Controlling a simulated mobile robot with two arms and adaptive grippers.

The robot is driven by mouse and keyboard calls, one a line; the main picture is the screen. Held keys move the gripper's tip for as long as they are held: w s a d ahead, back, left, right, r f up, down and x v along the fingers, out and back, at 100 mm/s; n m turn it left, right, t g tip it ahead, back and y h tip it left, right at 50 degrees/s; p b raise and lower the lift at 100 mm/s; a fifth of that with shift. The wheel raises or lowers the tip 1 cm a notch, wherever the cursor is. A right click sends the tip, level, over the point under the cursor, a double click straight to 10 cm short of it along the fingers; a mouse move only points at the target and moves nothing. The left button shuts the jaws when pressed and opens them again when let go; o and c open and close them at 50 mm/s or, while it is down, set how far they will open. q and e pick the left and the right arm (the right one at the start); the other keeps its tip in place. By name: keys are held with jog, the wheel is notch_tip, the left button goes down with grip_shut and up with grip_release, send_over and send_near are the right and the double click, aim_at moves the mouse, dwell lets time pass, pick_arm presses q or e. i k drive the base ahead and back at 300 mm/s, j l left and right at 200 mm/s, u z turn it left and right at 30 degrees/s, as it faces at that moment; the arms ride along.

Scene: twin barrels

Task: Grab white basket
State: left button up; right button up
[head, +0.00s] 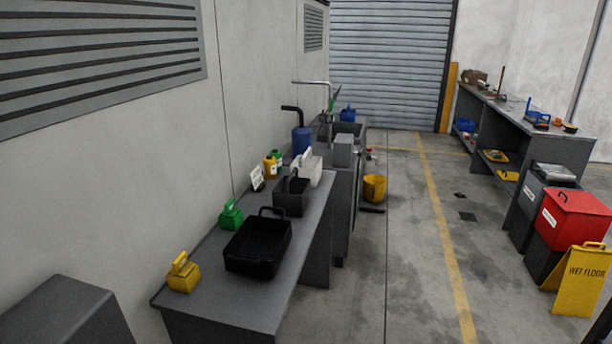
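A white basket (310,168) with a raised handle stands at the far end of the grey table (205,312) along the left wall. A dark grey basket (290,197) stands in front of it and hides part of its lower left side. Neither of my grippers shows in the head view, and nothing is seen touching the white basket.
A black tray (258,248), a green container (231,215) and a yellow container (184,273) stand nearer on the table. A sink unit (343,155) lies behind. The floor aisle is clear; a wet-floor sign (582,282) and red-lidded bin (575,215) stand right.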

aim_at(310, 166)
jog(key=i+l+u, duration=0.2)
jog(key=i+l, duration=0.55)
